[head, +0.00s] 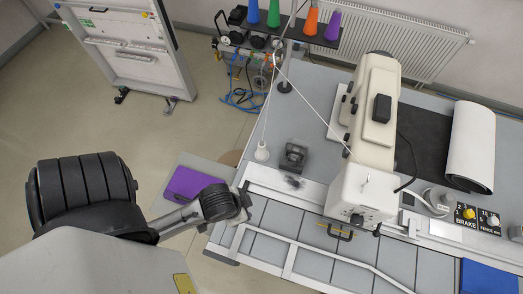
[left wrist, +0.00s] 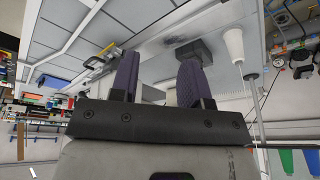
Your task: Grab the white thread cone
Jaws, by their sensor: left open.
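The white thread cone (head: 262,152) stands on the grey table near its left edge, with a white thread running up from it. In the left wrist view the cone (left wrist: 233,44) is up and right of my fingers, clear of them. My left gripper (left wrist: 158,78) is open, with its two dark purple fingers apart and nothing between them. In the head view my left arm reaches in from the left to the table's left edge, nearer the camera than the cone. My right gripper is not in view.
A dark block (head: 293,157) sits just right of the cone. A cream sewing machine (head: 372,110) stands further right. A purple item (head: 186,184) lies beside my arm. Coloured cones (head: 273,14) stand on a rack behind. A thin pole rises near the table's back edge.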

